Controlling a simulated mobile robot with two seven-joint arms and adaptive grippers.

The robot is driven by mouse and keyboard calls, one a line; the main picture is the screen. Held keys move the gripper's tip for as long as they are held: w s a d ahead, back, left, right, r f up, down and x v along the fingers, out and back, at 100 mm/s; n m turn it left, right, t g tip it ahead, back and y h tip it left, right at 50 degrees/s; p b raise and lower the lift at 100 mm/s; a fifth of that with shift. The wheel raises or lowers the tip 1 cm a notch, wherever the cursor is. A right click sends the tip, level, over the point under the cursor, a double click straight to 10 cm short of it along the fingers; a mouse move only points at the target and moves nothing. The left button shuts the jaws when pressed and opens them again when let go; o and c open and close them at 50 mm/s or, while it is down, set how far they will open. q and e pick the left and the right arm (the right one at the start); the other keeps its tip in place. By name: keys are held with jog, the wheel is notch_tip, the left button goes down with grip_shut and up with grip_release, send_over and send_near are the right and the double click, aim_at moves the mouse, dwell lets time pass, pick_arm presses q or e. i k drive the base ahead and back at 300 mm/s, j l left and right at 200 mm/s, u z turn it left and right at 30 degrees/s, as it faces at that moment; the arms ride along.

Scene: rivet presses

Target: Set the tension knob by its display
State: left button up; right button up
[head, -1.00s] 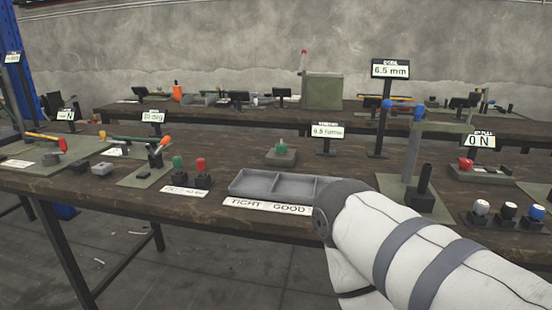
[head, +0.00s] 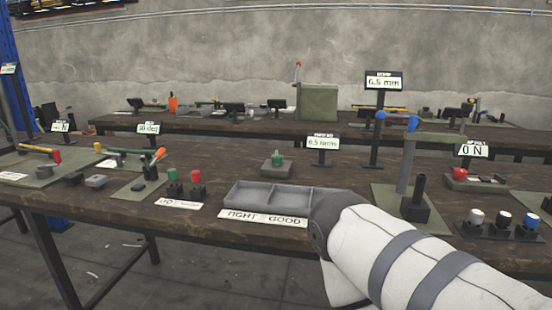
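Small displays stand on the bench. One reads about 6.5 mm (head: 322,143), though blurred, behind a green knob (head: 277,158) on a grey block. A taller display (head: 384,83) reads about 6.8 mm, also blurred. A third display (head: 472,151) reads 0 N, with a red knob (head: 459,173) on a grey base below it. I cannot tell which knob is the tension knob. My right arm comes in from the lower right; its gripper is not visible. My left gripper is out of view.
A grey two-part tray (head: 232,195) sits at the front edge, with a label (head: 263,219) reading TIGHT and GOOD. White, black and blue knobs (head: 502,219) stand at right. A press (head: 403,160) rises near them. A second bench (head: 215,121) runs behind.

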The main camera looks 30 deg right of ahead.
aim_at(458, 174)
jog(key=z, duration=2.15)
